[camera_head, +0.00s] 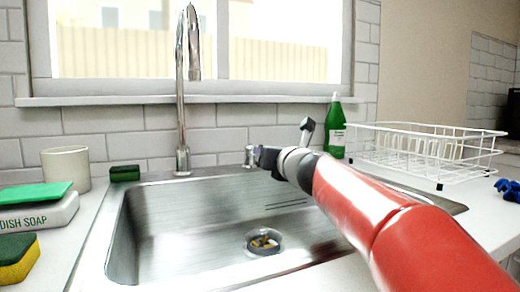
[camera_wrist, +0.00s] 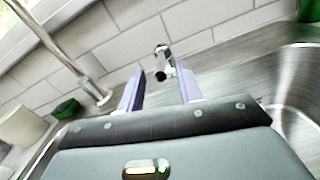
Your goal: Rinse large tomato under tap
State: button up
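The tall chrome tap (camera_head: 181,110) stands behind the sink's back edge, its spout curving over at the top. Its lower post also shows in the wrist view (camera_wrist: 62,55). A small chrome fitting (camera_head: 250,155), possibly the tap's handle, stands right of it. In the wrist view this fitting (camera_wrist: 163,58) has a dark end and appears beyond and between my fingertips. My gripper (camera_wrist: 158,82) is open, fingers apart with nothing between them. In the head view my gripper (camera_head: 264,158) is at the sink's back edge, close to the fitting; contact cannot be told. No tomato is visible.
The steel sink (camera_head: 150,235) has small orange-brown bits in its drain (camera_head: 264,241). A white wire rack (camera_head: 420,150) and green bottle (camera_head: 335,128) stand right. A cup (camera_head: 66,168), sponges (camera_head: 125,173) and dish soap (camera_head: 42,214) are left. The window sill (camera_head: 120,100) runs behind.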

jog(key=shift+p+x, duration=0.3)
jog(key=shift+x, duration=1.95)
jog(key=shift+c, duration=0.4)
grip_shut()
